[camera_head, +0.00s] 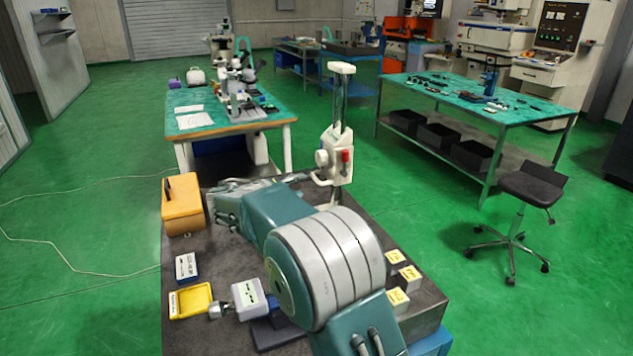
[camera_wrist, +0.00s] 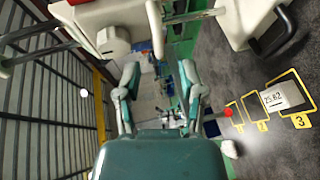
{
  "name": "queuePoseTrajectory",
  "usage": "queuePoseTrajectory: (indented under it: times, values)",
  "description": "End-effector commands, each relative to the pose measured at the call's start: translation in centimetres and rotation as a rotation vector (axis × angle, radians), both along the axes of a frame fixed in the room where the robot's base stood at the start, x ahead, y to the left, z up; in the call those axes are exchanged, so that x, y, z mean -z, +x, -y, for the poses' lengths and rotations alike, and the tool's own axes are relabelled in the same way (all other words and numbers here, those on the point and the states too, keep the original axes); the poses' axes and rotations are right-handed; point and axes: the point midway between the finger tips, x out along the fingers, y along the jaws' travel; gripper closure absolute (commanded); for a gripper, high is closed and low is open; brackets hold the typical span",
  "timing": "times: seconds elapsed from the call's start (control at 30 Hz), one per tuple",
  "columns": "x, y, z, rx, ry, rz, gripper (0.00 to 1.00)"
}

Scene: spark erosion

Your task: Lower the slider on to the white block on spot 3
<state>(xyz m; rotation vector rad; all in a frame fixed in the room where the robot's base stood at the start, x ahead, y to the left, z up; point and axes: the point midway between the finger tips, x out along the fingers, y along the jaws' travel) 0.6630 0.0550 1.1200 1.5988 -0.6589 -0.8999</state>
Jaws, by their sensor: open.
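The height gauge stands on the dark table, and its white slider (camera_head: 335,158) with a red knob sits on the upright column (camera_head: 340,100) in the head view. White gauge parts (camera_wrist: 115,42) also show at the top of the wrist view. The white block (camera_wrist: 283,96), marked with a number, lies inside the yellow outline of spot 3 (camera_wrist: 301,121). My gripper (camera_wrist: 160,78) is open, its two fingers apart with nothing between them. In the head view my arm covers part of the table, and I cannot make out spot 3 there.
A stool (camera_head: 530,187) stands right of the table.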

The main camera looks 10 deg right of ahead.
Motion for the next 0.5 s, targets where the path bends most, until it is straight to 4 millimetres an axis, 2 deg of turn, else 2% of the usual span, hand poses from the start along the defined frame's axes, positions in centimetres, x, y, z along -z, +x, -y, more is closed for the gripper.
queuePoseTrajectory:
  times: [0.2,0.33,0.5]
  values:
    - [0.8,2.2,3.4,0.003,0.000,-0.001,0.49]
    - [1.2,3.2,4.7,0.003,-0.001,-0.001,0.49]
    - [1.4,3.7,5.5,0.001,0.000,0.000,0.49]
